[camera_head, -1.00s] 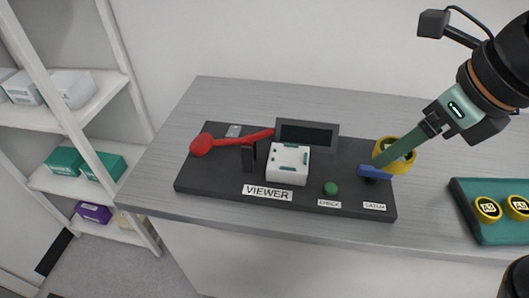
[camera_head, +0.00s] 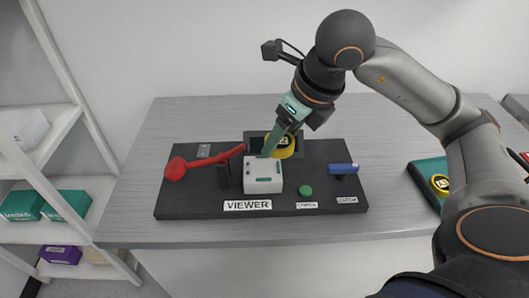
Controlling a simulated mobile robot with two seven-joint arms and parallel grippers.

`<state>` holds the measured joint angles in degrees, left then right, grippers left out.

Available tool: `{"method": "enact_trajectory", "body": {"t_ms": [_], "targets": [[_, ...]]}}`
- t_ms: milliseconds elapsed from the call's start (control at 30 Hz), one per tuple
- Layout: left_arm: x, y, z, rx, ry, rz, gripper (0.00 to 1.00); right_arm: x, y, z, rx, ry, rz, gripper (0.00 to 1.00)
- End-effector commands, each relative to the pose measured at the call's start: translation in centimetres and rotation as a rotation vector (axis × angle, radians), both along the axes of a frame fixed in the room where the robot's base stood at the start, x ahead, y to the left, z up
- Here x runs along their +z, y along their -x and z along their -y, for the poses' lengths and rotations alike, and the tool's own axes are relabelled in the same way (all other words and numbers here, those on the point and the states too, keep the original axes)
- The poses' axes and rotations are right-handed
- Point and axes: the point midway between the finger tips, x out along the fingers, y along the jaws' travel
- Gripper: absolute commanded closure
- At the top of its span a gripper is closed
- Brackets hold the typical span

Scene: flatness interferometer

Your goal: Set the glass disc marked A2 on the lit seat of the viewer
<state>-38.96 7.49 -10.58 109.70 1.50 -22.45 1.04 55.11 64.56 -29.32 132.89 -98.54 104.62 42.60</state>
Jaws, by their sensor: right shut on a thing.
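The viewer is a dark base (camera_head: 210,208) on the grey table, with a white block (camera_head: 263,185) that has teal marks on its top. My right gripper (camera_head: 268,151) comes in from the upper right and is shut on a yellow-rimmed glass disc (camera_head: 289,150). The disc is tilted, above and behind the right part of the white block, in front of the dark screen (camera_head: 254,138). It seems clear of the block, but the gap is hard to judge. The mark on the disc is too small to read. The gripper's fingers hide part of the block's top. My left gripper is out of view.
A red lever (camera_head: 210,163) lies on the base's left. A green button (camera_head: 306,191) and a blue lever (camera_head: 343,168) are on its right. A green tray (camera_head: 424,178) with a yellow disc (camera_head: 440,183) is partly behind my right arm. Shelves stand left.

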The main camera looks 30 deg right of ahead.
Motion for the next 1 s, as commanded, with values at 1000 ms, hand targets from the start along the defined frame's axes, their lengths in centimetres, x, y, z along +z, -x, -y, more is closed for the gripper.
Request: {"method": "enact_trajectory", "body": {"t_ms": [1000], "targets": [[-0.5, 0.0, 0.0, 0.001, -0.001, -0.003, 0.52, -8.5, -3.9, -1.1, -0.001, 0.002, 0.000, 0.90]]}}
